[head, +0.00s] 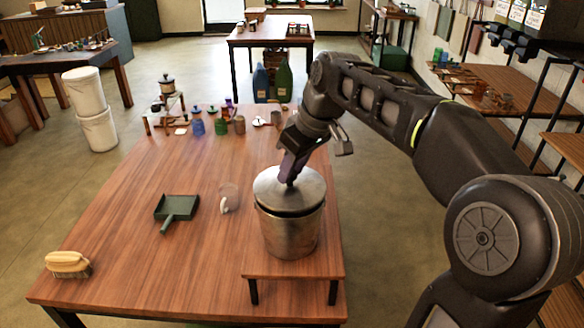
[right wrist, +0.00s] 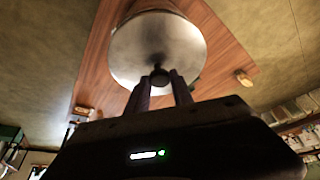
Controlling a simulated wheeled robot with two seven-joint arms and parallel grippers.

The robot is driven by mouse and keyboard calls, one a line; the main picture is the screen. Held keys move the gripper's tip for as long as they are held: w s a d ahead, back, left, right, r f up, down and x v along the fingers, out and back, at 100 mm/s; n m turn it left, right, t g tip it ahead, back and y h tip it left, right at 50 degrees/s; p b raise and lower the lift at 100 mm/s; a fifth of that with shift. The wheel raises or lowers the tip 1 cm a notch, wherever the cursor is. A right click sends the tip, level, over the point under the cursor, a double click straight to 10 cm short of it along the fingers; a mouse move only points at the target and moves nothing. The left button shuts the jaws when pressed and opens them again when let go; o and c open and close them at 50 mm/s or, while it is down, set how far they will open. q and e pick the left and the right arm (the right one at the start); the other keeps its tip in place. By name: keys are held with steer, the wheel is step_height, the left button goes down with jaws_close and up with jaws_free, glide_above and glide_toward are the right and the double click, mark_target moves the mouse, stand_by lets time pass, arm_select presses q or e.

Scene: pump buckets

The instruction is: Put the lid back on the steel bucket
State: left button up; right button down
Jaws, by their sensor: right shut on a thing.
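The steel bucket (head: 290,235) stands upright on a low wooden riser (head: 292,271) at the near right of the table. The round steel lid (head: 265,190) is over the bucket's mouth, with a dark band between its near edge and the bucket wall. I cannot tell whether the lid touches the rim. My right gripper (head: 289,178) points down from above and is shut on the lid's knob. In the right wrist view the lid (right wrist: 135,50) fills the upper middle, and its dark knob (right wrist: 159,76) sits between the fingertips of my gripper (right wrist: 160,84).
Several bottles and jars, including a blue bottle (head: 197,125), stand at the table's far end. The table's (head: 120,225) left middle is mostly free.

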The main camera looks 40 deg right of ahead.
steer(key=shift+f+b, duration=0.5)
steer(key=shift+f, duration=0.15)
stand_by(1.3)
steer(key=c, duration=1)
jaws_free()
steer(key=shift+c, duration=0.2)
steer(key=shift+o, duration=0.2)
steer(key=o, duration=0.4)
steer(key=shift+o, duration=0.2)
steer(key=shift+r, duration=0.15)
steer(key=shift+r+p, duration=2.95)
steer(key=shift+r, duration=0.45)
